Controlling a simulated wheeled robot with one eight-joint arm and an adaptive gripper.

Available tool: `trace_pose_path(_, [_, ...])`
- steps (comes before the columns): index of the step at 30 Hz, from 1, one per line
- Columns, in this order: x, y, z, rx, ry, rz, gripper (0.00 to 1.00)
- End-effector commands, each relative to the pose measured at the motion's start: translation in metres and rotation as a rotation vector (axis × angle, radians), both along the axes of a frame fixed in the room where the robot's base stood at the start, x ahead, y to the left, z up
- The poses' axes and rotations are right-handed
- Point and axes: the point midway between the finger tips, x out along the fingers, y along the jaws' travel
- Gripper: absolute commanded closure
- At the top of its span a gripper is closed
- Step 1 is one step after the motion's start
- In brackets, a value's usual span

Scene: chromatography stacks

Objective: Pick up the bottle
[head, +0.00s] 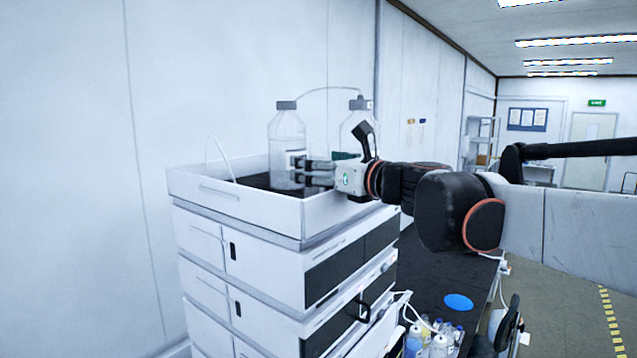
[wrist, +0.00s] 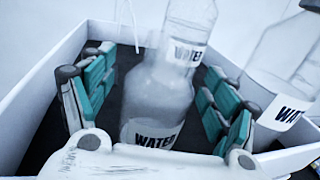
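A clear bottle with a white WATER label (wrist: 158,105) stands in the tray, between the spread fingers of my gripper (wrist: 160,88) in the wrist view. The teal finger pads lie on both sides of it with small gaps. A second WATER bottle (wrist: 190,28) stands just behind it, and a third (wrist: 283,62) is at the right, outside the fingers. In the head view my gripper (head: 300,170) reaches leftward over the tray, in front of a tall capped bottle (head: 287,132). Another capped bottle (head: 357,128) is partly hidden behind my gripper. The nearest bottle is hard to make out there.
The white tray (head: 222,192) tops a stack of instrument modules (head: 265,265); its raised walls surround the bottles. Thin tubes rise from the tray and link the caps. Small bottles (head: 436,338) stand lower right. A wall is close behind.

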Motion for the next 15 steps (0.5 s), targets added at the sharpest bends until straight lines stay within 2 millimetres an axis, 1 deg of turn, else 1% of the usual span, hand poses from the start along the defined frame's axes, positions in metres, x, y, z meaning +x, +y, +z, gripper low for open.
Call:
trace_pose_path(1, [-0.0001, -0.0001, 0.0000, 0.000, 0.000, 0.000, 0.35])
trace_pose_path(2, [-0.0001, -0.0001, 0.0000, 0.000, 0.000, 0.000, 0.42])
trace_pose_path(3, [-0.0001, -0.0001, 0.0000, 0.000, 0.000, 0.000, 0.51])
trace_pose_path(5, [-0.0002, -0.0001, 0.0000, 0.000, 0.000, 0.000, 0.65])
trace_pose_path(6, [-0.0002, 0.0000, 0.0000, 0.000, 0.000, 0.000, 0.74])
trace_pose_path(15, [-0.0003, -0.0001, 0.0006, 0.000, 0.000, 0.000, 0.74])
